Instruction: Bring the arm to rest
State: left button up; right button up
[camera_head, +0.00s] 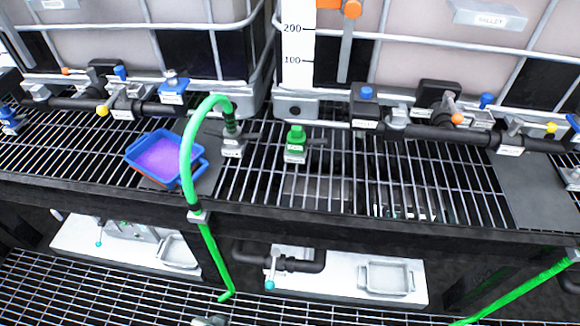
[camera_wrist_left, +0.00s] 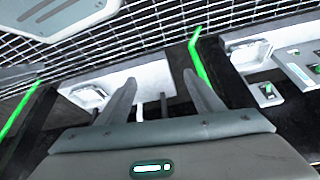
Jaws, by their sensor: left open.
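My left gripper (camera_wrist_left: 160,78) shows in the left wrist view with its two grey fingers spread apart. No object is seen between the fingers. Beyond them are a white panel (camera_wrist_left: 150,72), a green hose (camera_wrist_left: 203,62) and the dark floor grating. In the head view neither gripper can be made out. A small grey piece at the bottom edge is cut off, and I cannot tell what it is. My right gripper is in neither view.
A grated shelf (camera_head: 340,180) carries a blue tray with purple contents (camera_head: 160,158), a green-capped fitting (camera_head: 296,140) and a looped green hose (camera_head: 187,150). Caged totes (camera_head: 420,60) and black pipes with valves stand behind. White trays (camera_head: 388,278) lie below.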

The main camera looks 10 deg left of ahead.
pick_arm(q)
jog(key=s+d+f+t, duration=0.1)
jog(key=s+f, duration=0.2)
jog(key=f, duration=1.2)
jog(key=shift+d+f+h, duration=0.35)
jog(key=shift+h, duration=0.05)
